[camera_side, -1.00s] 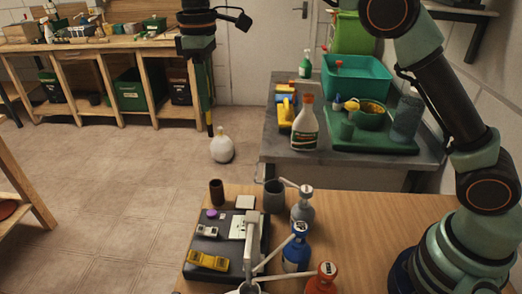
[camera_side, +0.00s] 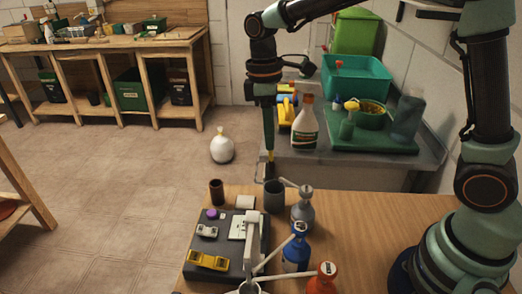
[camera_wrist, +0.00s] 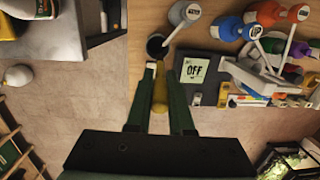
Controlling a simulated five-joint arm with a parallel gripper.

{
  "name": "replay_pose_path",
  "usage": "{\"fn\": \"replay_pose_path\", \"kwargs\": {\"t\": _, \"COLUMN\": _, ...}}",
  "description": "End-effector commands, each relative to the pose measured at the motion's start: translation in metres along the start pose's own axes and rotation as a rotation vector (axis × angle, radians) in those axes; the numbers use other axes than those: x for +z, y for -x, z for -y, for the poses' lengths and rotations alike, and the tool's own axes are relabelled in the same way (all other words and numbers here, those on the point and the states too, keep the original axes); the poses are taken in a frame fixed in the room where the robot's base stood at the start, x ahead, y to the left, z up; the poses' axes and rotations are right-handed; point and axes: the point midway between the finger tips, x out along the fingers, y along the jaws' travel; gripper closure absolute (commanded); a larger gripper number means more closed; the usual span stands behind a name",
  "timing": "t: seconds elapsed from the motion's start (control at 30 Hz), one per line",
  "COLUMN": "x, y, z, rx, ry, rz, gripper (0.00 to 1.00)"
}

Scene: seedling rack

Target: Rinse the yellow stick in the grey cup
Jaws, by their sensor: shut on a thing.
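My gripper (camera_side: 269,150) points down above the front table and is shut on the yellow stick (camera_side: 270,157). In the wrist view the stick (camera_wrist: 160,95) lies between the two dark green fingers (camera_wrist: 161,100). The grey cup (camera_side: 274,197) stands upright near the table's back edge. In the side view the stick's dark lower end shows just above the cup's rim. In the wrist view the grey cup (camera_wrist: 157,46) is just beyond the stick's tip. I cannot tell whether the tip is directly over the mouth.
A grey wash bottle (camera_side: 302,212) stands right of the cup, its spout reaching toward it. Blue (camera_side: 296,250) and red (camera_side: 321,280) bottles stand nearer. A brown cup (camera_side: 216,192) and a dark device (camera_side: 225,240) are to the left.

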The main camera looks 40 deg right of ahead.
Motion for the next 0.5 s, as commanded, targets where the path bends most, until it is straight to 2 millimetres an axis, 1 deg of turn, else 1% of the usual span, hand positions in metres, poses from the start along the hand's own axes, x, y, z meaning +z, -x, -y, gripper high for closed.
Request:
{"fn": "replay_pose_path", "kwargs": {"t": 0.17, "x": -0.001, "y": -0.011, "z": -0.001, "rx": -0.001, "ry": 0.0, "rz": 0.002, "gripper": 1.0}}
{"fn": "replay_pose_path", "kwargs": {"t": 0.5, "x": -0.003, "y": -0.042, "z": -0.002, "rx": -0.002, "ry": 0.0, "rz": 0.003, "gripper": 1.0}}
